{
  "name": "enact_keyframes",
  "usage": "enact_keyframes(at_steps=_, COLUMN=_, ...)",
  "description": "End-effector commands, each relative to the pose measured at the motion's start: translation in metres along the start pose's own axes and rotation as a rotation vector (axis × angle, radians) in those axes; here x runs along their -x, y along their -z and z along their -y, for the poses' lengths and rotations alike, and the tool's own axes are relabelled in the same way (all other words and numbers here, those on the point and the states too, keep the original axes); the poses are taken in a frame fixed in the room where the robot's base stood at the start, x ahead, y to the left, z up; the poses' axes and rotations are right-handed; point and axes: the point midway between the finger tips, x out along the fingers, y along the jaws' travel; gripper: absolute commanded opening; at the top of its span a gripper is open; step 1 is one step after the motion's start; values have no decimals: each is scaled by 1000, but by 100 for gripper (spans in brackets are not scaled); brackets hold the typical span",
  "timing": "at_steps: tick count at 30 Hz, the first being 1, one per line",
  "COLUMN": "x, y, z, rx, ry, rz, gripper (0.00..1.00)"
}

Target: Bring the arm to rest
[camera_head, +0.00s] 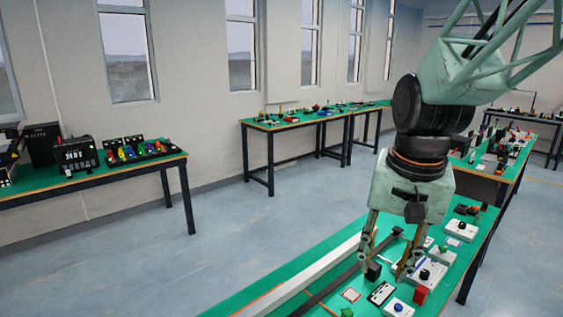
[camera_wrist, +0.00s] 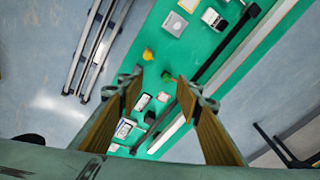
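My gripper (camera_head: 387,258) hangs from my arm above the green workbench (camera_head: 235,298) at the right of the head view. Its two fingers are spread apart, with nothing visible held between them. In the wrist view my gripper (camera_wrist: 156,80) also shows open, with the bench surface and small parts visible through the gap. A small black block (camera_head: 373,271) appears beside the left finger in the head view. I cannot tell how high the fingertips are above the bench.
A dark conveyor strip (camera_head: 335,283) and a pale rail run along this bench. Other green benches (camera_head: 300,122) stand along the wall. The floor (camera_head: 215,240) at left is clear.

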Motion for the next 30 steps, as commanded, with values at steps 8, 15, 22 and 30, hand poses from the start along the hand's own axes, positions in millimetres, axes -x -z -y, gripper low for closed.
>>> enact_keyframes(at_steps=8, x=31, y=-29, z=-13, rx=70, ry=12, rz=-29, gripper=32)
enact_keyframes(at_steps=15, x=54, y=-56, z=-25, rx=132, ry=19, rz=-52, gripper=32)
enact_keyframes(at_steps=22, x=72, y=-82, z=-37, rx=191, ry=25, rz=-75, gripper=32)
enact_keyframes(at_steps=30, x=90, y=-114, z=-51, rx=260, ry=30, rz=-102, gripper=32)
